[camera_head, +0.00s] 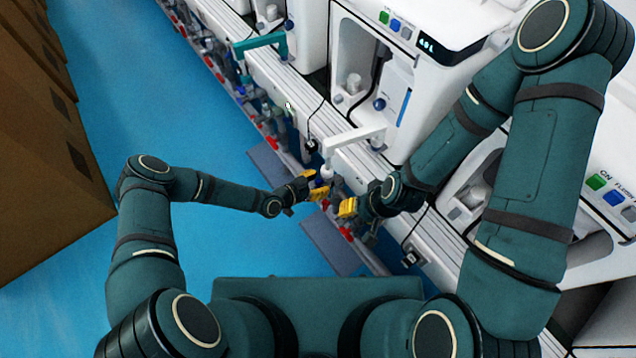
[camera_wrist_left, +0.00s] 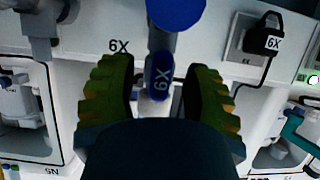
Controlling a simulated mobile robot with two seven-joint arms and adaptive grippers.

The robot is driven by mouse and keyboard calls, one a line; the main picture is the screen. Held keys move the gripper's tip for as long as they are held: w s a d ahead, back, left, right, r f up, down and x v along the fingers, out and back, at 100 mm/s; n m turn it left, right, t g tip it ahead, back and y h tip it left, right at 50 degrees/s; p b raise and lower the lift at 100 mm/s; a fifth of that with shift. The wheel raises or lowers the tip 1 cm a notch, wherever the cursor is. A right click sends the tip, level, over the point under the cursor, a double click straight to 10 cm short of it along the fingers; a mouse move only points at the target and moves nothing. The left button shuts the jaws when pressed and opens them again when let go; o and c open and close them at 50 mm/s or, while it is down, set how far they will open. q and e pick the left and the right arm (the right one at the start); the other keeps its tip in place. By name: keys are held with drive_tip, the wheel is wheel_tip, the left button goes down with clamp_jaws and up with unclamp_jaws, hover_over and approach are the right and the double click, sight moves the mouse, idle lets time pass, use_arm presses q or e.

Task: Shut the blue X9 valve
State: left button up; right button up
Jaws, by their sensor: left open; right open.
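The blue X9 valve handle (camera_wrist_left: 160,76) shows in the left wrist view, its label upside down. It stands between the two yellow-green finger pads of my left gripper (camera_wrist_left: 165,95), with a gap on each side. The gripper is open around it, and the handle's lower end is hidden by the gripper body. In the head view my left gripper (camera_head: 316,186) is at the front of the bench, where I cannot make out the handle clearly. My right gripper (camera_head: 350,208) is open, close by to the lower right, with no object visible in it.
A blue knob (camera_wrist_left: 177,12) sits just above the handle. A black plug with an X9 tag (camera_wrist_left: 272,42) and cable is to the right. A white bench rail (camera_head: 345,160) carries white machines (camera_head: 400,65). Brown boxes (camera_head: 45,140) stand left; blue floor (camera_head: 150,95) is clear between.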

use_arm(q)
clamp_jaws()
idle(0.3)
drive_tip(key=shift+d+r+m+t+p, duration=0.1)
drive_tip(key=shift+m+t+p, duration=0.2)
drive_tip(key=shift+p, duration=0.15)
drive_tip(key=shift+s+m+t+y+p, duration=0.1)
drive_tip(key=shift+m+t+y+p, duration=0.25)
drive_tip(key=shift+m+p, duration=0.35)
drive_tip(key=shift+m+t+y+p, duration=0.4)
drive_tip(key=shift+m+t, duration=0.45)
drive_tip(key=shift+m, duration=0.45)
